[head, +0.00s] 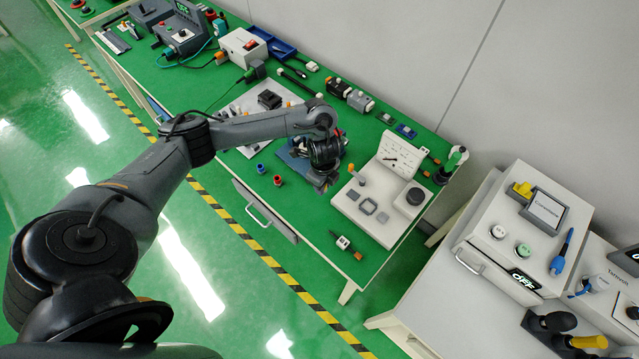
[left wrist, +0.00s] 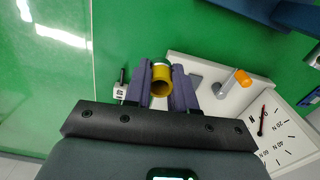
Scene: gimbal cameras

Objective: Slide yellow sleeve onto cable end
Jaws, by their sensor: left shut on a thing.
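My left gripper (head: 324,184) hangs over the green workbench, just left of the white fixture. In the left wrist view its purple fingers (left wrist: 160,88) are shut on a short yellow sleeve (left wrist: 159,88), whose open round end faces the camera. In the head view the sleeve is too small to make out clearly. I cannot tell which item is the cable end. A grey post with an orange tip (left wrist: 241,77) stands on the white fixture (left wrist: 207,68); it also shows in the head view (head: 358,174). My right gripper is not in view.
The white fixture (head: 375,222) carries an upright dial board (head: 400,153) and a dark round knob. A small black-and-white device (head: 344,243) lies near the bench's front edge. Red (head: 278,181) and blue (head: 261,168) small parts sit to the left. Cables and boxes line the back.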

